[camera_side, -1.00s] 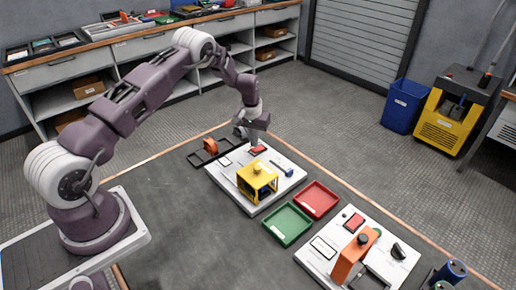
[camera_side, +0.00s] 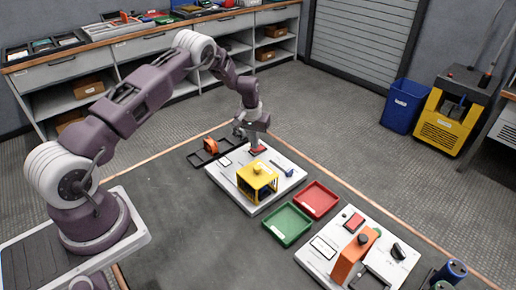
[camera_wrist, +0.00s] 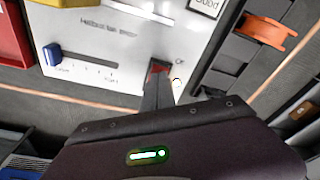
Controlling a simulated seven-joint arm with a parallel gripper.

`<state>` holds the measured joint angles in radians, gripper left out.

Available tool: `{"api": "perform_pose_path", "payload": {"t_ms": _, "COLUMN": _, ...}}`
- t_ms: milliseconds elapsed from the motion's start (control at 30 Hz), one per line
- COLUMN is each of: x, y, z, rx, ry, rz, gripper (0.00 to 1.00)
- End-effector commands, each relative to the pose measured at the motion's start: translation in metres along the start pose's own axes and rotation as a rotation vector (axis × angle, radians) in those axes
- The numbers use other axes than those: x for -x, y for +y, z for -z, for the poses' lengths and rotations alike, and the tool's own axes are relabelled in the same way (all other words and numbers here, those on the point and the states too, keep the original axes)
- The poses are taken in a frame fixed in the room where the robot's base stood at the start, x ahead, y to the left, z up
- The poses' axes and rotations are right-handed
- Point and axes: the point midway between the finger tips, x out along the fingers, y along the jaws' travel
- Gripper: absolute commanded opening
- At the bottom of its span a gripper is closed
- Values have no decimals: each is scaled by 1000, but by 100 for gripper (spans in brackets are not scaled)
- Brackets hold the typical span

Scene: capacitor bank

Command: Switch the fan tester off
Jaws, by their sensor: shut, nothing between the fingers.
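The fan tester is a white panel (camera_side: 222,179) with a yellow cage (camera_side: 257,179), a blue slider knob (camera_side: 283,170) and a red switch (camera_side: 258,150) near its far edge. In the wrist view the red switch (camera_wrist: 156,69) is partly hidden behind my fingers, and the blue knob (camera_wrist: 53,54) sits at the left end of its slot. My gripper (camera_side: 254,145) is shut and empty, pointing down at the red switch. Its fingertips (camera_wrist: 158,75) overlap the switch in the wrist view; I cannot tell whether they touch it. The switch's position is unclear.
A dark tray with an orange part (camera_side: 210,146) lies left of the panel. A green tray (camera_side: 287,224) and a red tray (camera_side: 316,199) lie to the right. The mat's left front is clear.

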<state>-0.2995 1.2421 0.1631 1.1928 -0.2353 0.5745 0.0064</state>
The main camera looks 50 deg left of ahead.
Motion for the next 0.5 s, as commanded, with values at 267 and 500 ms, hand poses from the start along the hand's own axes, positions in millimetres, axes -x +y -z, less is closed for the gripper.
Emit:
{"api": "perform_pose_path", "payload": {"t_ms": 267, "x": -5, "y": 0, "z": -1, "rx": 0, "ry": 0, "rz": 0, "gripper": 0}}
{"api": "perform_pose_path", "payload": {"t_ms": 500, "x": -8, "y": 0, "z": -1, "rx": 0, "ry": 0, "rz": 0, "gripper": 0}}
